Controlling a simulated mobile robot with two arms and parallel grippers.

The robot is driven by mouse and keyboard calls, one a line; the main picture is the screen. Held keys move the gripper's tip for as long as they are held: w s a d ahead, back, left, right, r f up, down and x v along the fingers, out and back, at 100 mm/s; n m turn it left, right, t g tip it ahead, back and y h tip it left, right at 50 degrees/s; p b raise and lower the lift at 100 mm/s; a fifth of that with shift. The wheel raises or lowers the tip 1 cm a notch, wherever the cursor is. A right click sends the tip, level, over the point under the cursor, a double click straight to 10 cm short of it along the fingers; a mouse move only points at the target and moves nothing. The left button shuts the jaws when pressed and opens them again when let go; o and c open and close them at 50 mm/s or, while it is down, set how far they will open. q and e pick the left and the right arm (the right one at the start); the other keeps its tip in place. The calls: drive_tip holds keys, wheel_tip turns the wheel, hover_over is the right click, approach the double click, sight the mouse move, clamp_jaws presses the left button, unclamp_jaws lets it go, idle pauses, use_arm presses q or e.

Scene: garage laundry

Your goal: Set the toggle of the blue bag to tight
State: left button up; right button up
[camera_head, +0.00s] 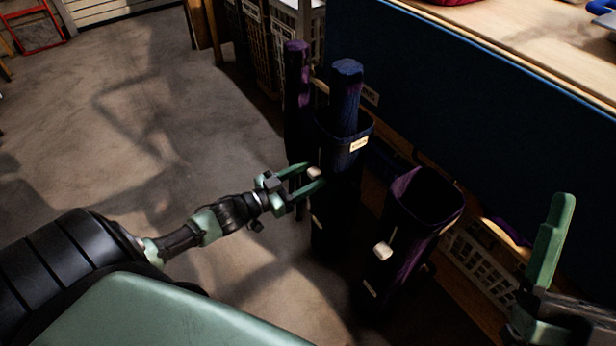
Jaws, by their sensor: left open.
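The blue bag (338,215) is a tall, dark, upright sleeve with a blue roll (345,98) standing out of its top and a pale label near its rim. A small whitish toggle (314,173) shows on its front left side. My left gripper (315,177) reaches in from the left and is open, its green fingertips on either side of the toggle. I cannot tell whether they touch it. My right gripper (552,245) is at the right edge, away from the bags; only one green finger shows clearly.
A purple bag (408,235) with an open, empty-looking top and its own whitish toggle (382,250) stands to the right. Another purple roll (297,90) stands behind left. Pale crates (480,258) and a dark blue panel (450,90) lie behind. The concrete floor (150,110) at left is clear.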

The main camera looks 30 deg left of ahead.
use_arm(q)
clamp_jaws()
idle(1.4)
